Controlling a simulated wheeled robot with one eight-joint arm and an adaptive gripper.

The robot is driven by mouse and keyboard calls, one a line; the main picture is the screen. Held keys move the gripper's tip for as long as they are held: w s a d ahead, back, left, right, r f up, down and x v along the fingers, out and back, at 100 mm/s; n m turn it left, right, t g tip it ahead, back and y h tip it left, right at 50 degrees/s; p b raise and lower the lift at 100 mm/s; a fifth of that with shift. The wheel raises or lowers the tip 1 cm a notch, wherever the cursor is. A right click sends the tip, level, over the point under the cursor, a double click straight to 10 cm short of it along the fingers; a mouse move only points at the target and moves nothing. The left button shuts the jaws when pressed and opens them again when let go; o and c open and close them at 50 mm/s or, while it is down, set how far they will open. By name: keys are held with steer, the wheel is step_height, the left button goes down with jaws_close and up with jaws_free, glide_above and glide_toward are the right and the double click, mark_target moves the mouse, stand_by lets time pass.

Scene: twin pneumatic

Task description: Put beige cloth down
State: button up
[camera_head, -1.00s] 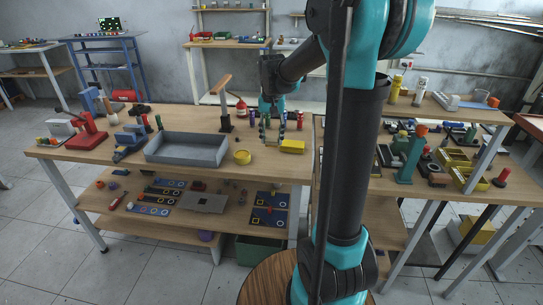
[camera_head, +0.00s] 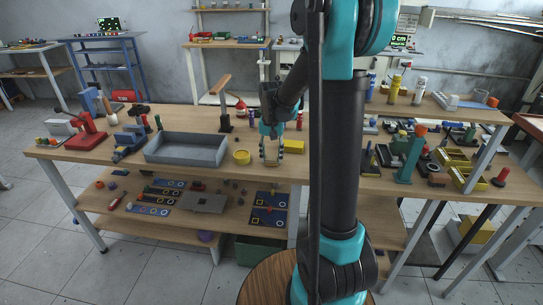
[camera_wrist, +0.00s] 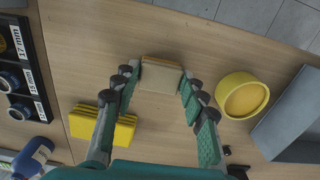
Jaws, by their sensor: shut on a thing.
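The beige cloth (camera_wrist: 161,76) is a small folded, block-like piece between my fingertips in the wrist view. My gripper (camera_wrist: 160,80) is shut on it, with one finger on each side. In the head view my gripper (camera_head: 271,158) points down over the front part of the wooden workbench (camera_head: 120,155), and the cloth (camera_head: 271,152) shows small between the fingers. I cannot tell whether the cloth touches the bench top.
A round yellow bowl (camera_wrist: 242,95) and a grey tray (camera_wrist: 295,120) lie to the right in the wrist view. A yellow ribbed block (camera_wrist: 102,124) lies to the left, beside labelled sockets (camera_wrist: 22,75). The bench edge is close beyond the cloth.

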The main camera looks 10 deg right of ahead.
mark_target(272, 158)
steer(key=o, duration=1)
steer(key=shift+f, duration=0.1)
step_height(272, 158, up, 12)
steer(key=s+d+f+n+t, duration=0.1)
steer(key=s+f, duration=0.4)
steer(key=s, duration=0.2)
steer(key=s+d+f+n+t, duration=0.1)
steer(key=s+f, duration=0.4)
steer(key=s, duration=0.2)
steer(key=s+d+f+n+t, duration=0.1)
steer(key=s+d+f+t, duration=0.1)
steer(key=s+f, duration=0.3)
steer(key=shift+s+f+n, duration=0.1)
steer(key=shift+s+n, duration=0.2)
steer(key=shift+s, duration=1.2)
